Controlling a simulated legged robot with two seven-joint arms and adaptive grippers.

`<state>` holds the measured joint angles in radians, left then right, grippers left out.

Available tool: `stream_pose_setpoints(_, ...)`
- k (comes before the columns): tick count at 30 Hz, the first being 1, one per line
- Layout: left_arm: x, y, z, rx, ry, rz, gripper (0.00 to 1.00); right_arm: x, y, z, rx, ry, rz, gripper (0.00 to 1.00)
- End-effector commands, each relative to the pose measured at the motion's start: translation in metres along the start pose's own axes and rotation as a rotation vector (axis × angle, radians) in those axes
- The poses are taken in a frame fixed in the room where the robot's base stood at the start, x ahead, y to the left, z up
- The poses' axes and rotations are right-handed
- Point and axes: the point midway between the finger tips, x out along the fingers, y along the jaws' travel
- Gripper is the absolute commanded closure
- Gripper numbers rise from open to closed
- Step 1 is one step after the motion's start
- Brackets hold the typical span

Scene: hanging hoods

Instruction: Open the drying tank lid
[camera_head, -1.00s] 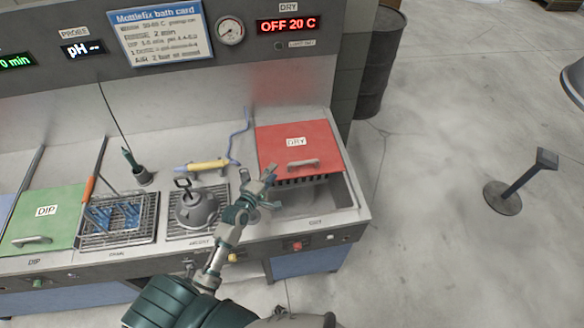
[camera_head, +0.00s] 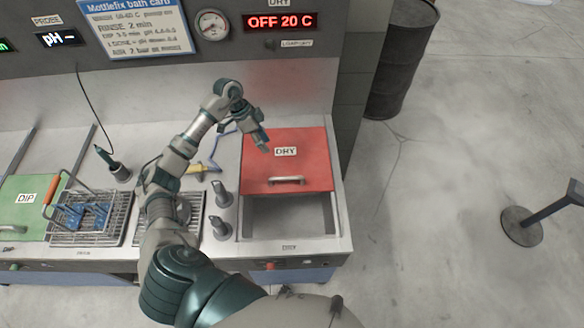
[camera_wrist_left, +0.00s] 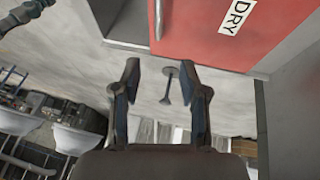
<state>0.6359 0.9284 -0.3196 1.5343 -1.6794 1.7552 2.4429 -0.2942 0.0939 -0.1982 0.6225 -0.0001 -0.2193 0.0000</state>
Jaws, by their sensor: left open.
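The red drying tank lid (camera_head: 312,160), labelled DRY, lies over the back part of the tank at the right end of the bench. Its bar handle (camera_head: 287,181) is near its front edge. The tank (camera_head: 290,216) is uncovered in front of the lid. My left gripper (camera_head: 261,142) is open and empty by the lid's back left part; I cannot tell whether it touches. In the left wrist view, the lid (camera_wrist_left: 215,30) and its handle (camera_wrist_left: 158,20) lie beyond the open fingers (camera_wrist_left: 159,68). My right gripper is not in view.
Two grey knob-like pieces (camera_head: 221,208) stand left of the tank. A wire basket (camera_head: 90,218) and green DIP lid (camera_head: 30,205) are farther left. The OFF 20 C display (camera_head: 280,22) is on the back panel. A dark barrel (camera_head: 403,60) stands right of the bench.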

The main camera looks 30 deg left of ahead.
Motion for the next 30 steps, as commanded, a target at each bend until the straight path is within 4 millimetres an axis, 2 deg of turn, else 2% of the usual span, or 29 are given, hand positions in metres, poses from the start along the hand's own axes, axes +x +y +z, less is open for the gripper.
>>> stream_pose_setpoints(5,0.014,0.000,0.004,-0.016,-0.030,-0.005,0.57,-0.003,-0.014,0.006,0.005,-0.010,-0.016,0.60)
stream_pose_setpoints(10,0.051,0.001,0.001,-0.013,-0.029,0.000,0.57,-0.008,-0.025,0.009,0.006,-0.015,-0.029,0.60)
stream_pose_setpoints(21,0.137,0.000,0.003,-0.012,-0.026,-0.002,0.57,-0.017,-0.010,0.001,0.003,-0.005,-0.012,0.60)
stream_pose_setpoints(25,0.158,-0.001,0.006,-0.013,-0.025,-0.002,0.57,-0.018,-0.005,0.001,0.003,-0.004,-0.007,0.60)
stream_pose_setpoints(30,0.172,-0.002,0.006,-0.012,-0.026,-0.004,0.57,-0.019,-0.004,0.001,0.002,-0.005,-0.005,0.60)
